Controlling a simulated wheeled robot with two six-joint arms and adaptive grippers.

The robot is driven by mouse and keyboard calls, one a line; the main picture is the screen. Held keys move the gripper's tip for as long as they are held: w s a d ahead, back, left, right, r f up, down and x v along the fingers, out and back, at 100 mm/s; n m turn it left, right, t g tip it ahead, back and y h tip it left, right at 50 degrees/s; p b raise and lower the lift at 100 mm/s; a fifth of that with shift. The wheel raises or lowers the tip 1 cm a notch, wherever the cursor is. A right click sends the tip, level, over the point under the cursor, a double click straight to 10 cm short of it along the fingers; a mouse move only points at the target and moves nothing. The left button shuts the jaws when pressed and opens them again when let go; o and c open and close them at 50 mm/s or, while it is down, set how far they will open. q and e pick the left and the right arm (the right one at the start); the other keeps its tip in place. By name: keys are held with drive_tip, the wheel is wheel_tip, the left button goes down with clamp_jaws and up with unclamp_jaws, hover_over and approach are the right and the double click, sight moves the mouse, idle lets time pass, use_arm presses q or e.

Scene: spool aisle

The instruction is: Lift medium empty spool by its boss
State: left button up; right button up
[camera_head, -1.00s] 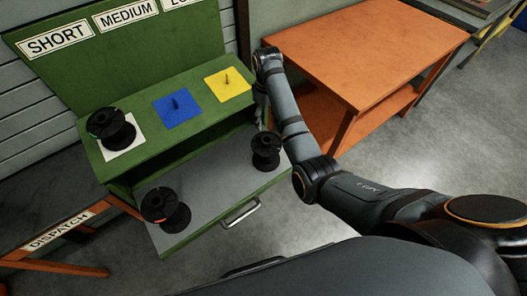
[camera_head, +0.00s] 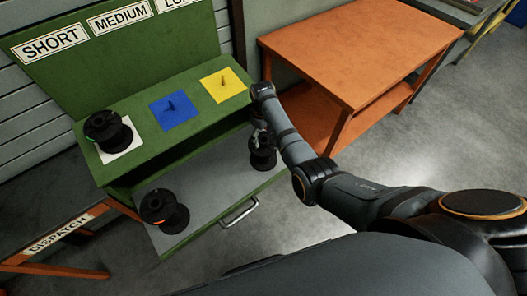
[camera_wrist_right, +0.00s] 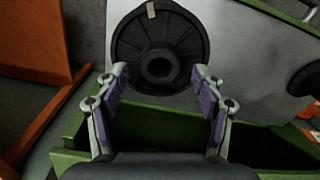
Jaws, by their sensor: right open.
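A black empty-looking spool (camera_head: 262,158) stands at the right end of the grey drawer surface, partly hidden by my right arm. In the right wrist view its flange, spokes and round central boss (camera_wrist_right: 160,66) face the camera, with a small pale mark on the rim. My right gripper (camera_wrist_right: 161,82) is open and empty, its two purple-padded fingers spread on either side below the boss, apart from it. In the head view the gripper is mostly hidden just above this spool. My left gripper is not in view.
Another black spool with a reddish mark (camera_head: 164,210) stands at the drawer's left end. A third spool (camera_head: 103,127) sits on the white square of the green bench (camera_head: 137,160). The blue (camera_head: 175,112) and yellow (camera_head: 222,86) pegged squares are empty. An orange table (camera_head: 360,50) stands right.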

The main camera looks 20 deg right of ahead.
drive_tip(key=shift+f, duration=0.2)
idle(0.6)
clamp_jaws()
